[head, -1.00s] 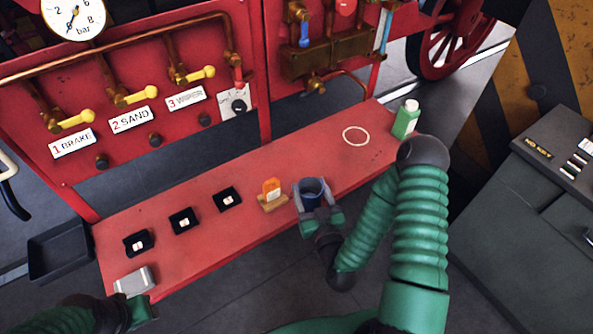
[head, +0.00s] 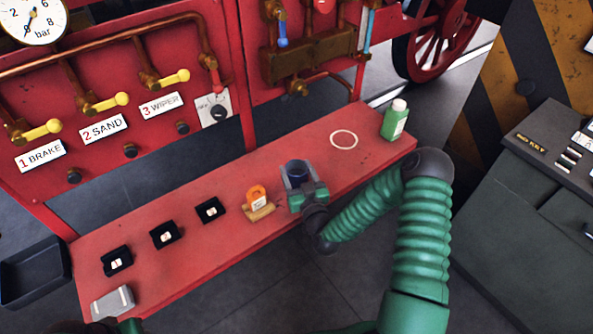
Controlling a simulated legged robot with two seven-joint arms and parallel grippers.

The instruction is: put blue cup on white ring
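The blue cup (head: 297,172) is in the middle of the head view, between the fingers of my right gripper (head: 299,182). The fingers lie along both sides of the cup and look closed on it. The cup is upright; whether its base touches the red bench is hidden. The white ring (head: 344,139) lies flat on the bench, to the right of and behind the cup, with nothing on it. Only a small green part of my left gripper (head: 131,326) shows at the bottom left edge, so its fingers cannot be judged.
The red bench (head: 190,258) holds an orange item on a wooden stand (head: 258,204) just left of the cup. A green bottle (head: 395,121) stands right of the ring. Several black boxes (head: 164,235) and a grey box (head: 112,302) lie to the left. The bench between cup and ring is clear.

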